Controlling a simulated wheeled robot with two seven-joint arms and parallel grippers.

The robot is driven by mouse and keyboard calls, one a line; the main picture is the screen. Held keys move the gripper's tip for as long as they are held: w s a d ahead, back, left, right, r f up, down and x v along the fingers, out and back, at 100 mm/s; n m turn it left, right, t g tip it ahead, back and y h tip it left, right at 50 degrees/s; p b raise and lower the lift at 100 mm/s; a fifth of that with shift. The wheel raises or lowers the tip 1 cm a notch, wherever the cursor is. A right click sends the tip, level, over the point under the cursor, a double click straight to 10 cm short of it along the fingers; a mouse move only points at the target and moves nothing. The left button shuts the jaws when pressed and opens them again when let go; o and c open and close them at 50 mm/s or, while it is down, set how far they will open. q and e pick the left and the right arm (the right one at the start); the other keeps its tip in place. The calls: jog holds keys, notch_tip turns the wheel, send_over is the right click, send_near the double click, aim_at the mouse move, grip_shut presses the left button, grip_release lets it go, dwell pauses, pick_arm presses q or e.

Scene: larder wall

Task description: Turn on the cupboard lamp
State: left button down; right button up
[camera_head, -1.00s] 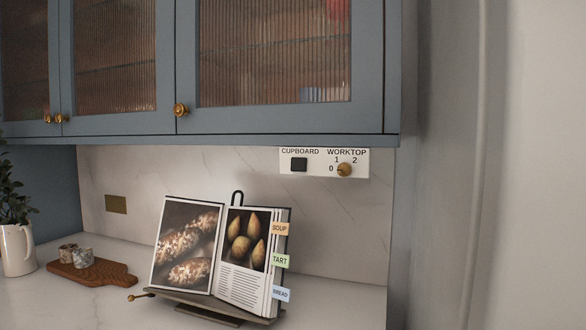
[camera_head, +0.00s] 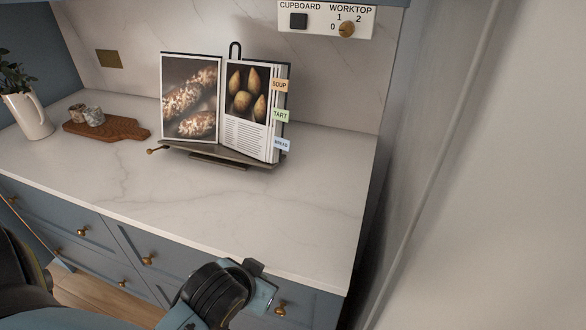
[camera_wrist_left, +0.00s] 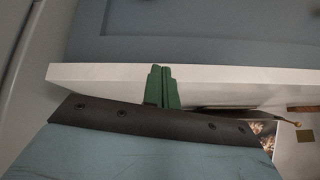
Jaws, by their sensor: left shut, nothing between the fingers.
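The white control plate (camera_head: 319,27) is on the marble wall at the top of the head view, labelled CUPBOARD and WORKTOP. Under CUPBOARD is a square black switch (camera_head: 299,21); I cannot tell its position. Under WORKTOP is a round brass knob (camera_head: 346,29) marked 0, 1 and 2. The lamp itself is not in view. My left arm (camera_head: 215,292) comes in at the bottom of the head view, low and far below the plate, its fingers not clear there. In the left wrist view my left gripper's green fingers (camera_wrist_left: 161,82) are together and empty, near the worktop edge. My right gripper is not in view.
The marble worktop (camera_head: 230,205) carries an open cookbook (camera_head: 190,100) on a stand below the plate, a wooden board (camera_head: 125,130) with small pots and a white jug (camera_head: 30,115). Blue drawers (camera_head: 105,250) are below. A pale wall stands close on the right.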

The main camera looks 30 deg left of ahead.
aim_at(299, 18)
pick_arm(q)
jog(key=w+a+r+t, duration=0.1)
jog(key=w+r, duration=0.1)
jog(key=w+a+r+n+t+y, duration=0.1)
jog(key=w+r, duration=0.1)
jog(key=r, duration=0.1)
jog(key=w+a+r+n+t+y, duration=0.1)
jog(key=w+a+r, duration=0.1)
jog(key=shift+w+r+t, duration=0.25)
jog(key=shift+r+t, duration=0.15)
jog(key=w+r+t, duration=0.2)
jog(key=r+t, duration=0.2)
jog(key=r, duration=0.4)
jog(key=w+a+r+t+y, duration=0.1)
jog(key=w+r+t, duration=0.2)
jog(key=r, duration=0.6)
jog(key=w+r+t, duration=0.3)
jog(key=r+t, duration=0.3)
jog(key=r, duration=0.3)
jog(key=shift+a+r+t+y, duration=0.2)
jog(key=shift+t+y, duration=0.1)
jog(key=shift+y, duration=0.1)
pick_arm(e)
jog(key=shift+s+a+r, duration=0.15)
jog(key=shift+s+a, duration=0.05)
